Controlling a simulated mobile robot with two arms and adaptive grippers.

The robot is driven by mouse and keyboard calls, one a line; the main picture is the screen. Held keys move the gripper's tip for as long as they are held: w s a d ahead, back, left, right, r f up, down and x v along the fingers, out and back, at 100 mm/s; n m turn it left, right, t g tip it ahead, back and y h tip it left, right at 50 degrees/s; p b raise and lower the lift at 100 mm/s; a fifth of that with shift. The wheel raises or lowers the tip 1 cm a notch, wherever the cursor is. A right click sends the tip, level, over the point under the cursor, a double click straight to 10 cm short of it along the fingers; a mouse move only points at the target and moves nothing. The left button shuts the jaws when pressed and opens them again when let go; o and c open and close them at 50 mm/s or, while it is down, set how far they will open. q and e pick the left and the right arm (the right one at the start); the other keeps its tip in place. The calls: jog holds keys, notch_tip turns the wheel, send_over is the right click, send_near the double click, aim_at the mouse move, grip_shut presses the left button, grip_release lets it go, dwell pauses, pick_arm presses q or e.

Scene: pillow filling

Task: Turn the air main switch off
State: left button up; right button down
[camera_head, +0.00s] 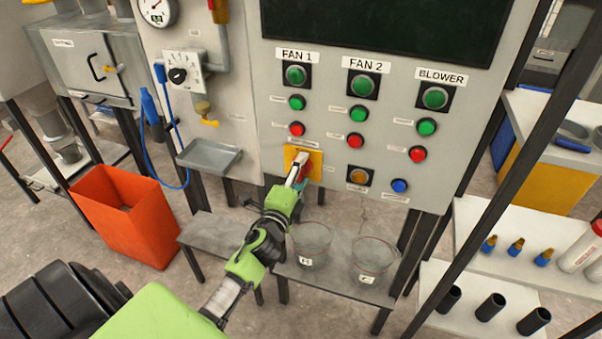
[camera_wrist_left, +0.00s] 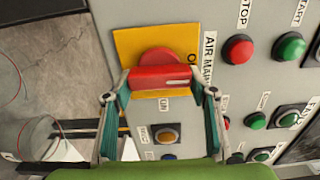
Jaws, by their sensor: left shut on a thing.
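The air main switch is a red rotary handle (camera_wrist_left: 160,78) on a yellow plate (camera_head: 313,155), low on the grey control panel. In the wrist view its yellow plate (camera_wrist_left: 128,45) shows beside the sideways AIR MAIN label (camera_wrist_left: 209,60). The red bar lies along the label's up-down direction on the panel. My left gripper (camera_head: 299,170) is at the switch, and its fingers (camera_wrist_left: 160,88) are shut on the two ends of the red handle. Some plate lettering is partly hidden by the handle and fingers. My right gripper is not in view.
Green and red FAN 1, FAN 2 and BLOWER buttons (camera_head: 355,140) sit above and right of the switch. An amber button (camera_head: 358,177) and a blue button (camera_head: 400,186) are close on its right. Two clear beakers (camera_head: 312,245) stand below. An orange bin (camera_head: 126,215) is at left.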

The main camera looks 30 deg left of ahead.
pick_arm(q)
jog(key=shift+n, duration=0.3)
jog(key=o, duration=1.1)
jog(key=v, duration=1.2)
